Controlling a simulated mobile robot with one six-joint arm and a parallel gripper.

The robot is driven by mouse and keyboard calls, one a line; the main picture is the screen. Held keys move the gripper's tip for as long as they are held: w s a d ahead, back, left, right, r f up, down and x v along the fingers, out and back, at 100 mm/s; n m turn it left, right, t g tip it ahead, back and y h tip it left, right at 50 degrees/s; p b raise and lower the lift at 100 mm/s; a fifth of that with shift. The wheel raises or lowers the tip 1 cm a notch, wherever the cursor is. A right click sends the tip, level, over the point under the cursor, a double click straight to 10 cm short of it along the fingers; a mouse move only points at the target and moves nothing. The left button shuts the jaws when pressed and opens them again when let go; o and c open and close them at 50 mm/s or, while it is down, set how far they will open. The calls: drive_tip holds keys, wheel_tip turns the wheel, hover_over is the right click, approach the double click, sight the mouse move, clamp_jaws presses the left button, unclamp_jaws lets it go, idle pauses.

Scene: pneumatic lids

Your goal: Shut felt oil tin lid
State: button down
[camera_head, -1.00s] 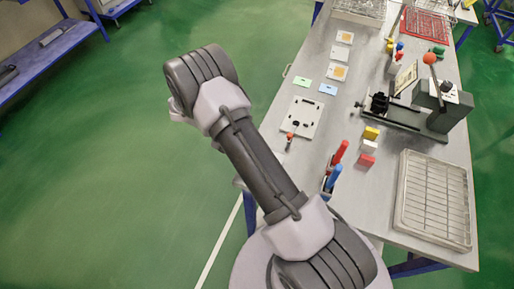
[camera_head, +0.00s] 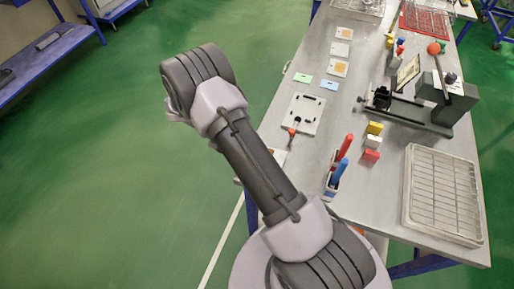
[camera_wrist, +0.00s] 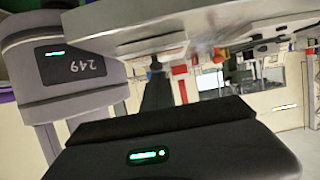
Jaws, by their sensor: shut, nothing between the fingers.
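No tin with a lid can be made out for certain. Small flat white squares with tan centres, one nearer (camera_head: 339,68) and one farther (camera_head: 344,33), lie on the left part of the grey table (camera_head: 312,62) in the head view. They are too small to tell whether either is the felt oil tin. My gripper (camera_wrist: 156,70) shows in the wrist view as a dark narrow shape above its dark body. It is shut and empty, apart from any object. In the head view it is hidden behind my arm, which hangs left of the table.
A white plate with holes (camera_head: 303,108), red and blue handles (camera_head: 343,150), yellow and red blocks (camera_head: 371,155), a black-and-grey fixture (camera_head: 440,100) and a gridded tray (camera_head: 408,205) crowd the table. Green floor on the left is free. A blue bench (camera_head: 60,45) stands far left.

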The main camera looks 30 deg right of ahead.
drive_tip(key=shift+s+a+f, duration=0.15)
drive_tip(key=shift+s+f, duration=0.05)
drive_tip(key=shift+f, duration=0.6)
wheel_tip(320, 180, up, 6)
drive_tip(key=w+p, duration=0.1)
drive_tip(key=p, duration=0.3)
drive_tip(key=w+a+f, duration=0.5)
drive_tip(key=w, duration=0.1)
drive_tip(key=shift+w+a+f, duration=0.25)
drive_tip(key=shift+w+f, duration=0.05)
drive_tip(key=shift+w, duration=0.1)
drive_tip(key=s+r+n+t+y+b, duration=0.25)
drive_tip(key=r+n, duration=0.35)
drive_tip(key=r, duration=0.3)
drive_tip(key=s+r+n+t+y+b, duration=0.2)
drive_tip(key=r+n+t+y, duration=0.15)
drive_tip(key=r+n, duration=0.35)
drive_tip(key=s+a+r+n+t+y+b, duration=0.1)
drive_tip(key=s+a+n+t+y, duration=0.1)
drive_tip(key=s+n+t, duration=0.3)
drive_tip(key=s+a+r+n+t+y+b, duration=0.2)
drive_tip(key=s+a+n+t, duration=0.3)
drive_tip(key=s, duration=0.4)
drive_tip(key=shift+s+a+r+n+y, duration=0.2)
drive_tip(key=shift+a+r+n+y, duration=0.05)
drive_tip(key=shift+r+n+y, duration=0.05)
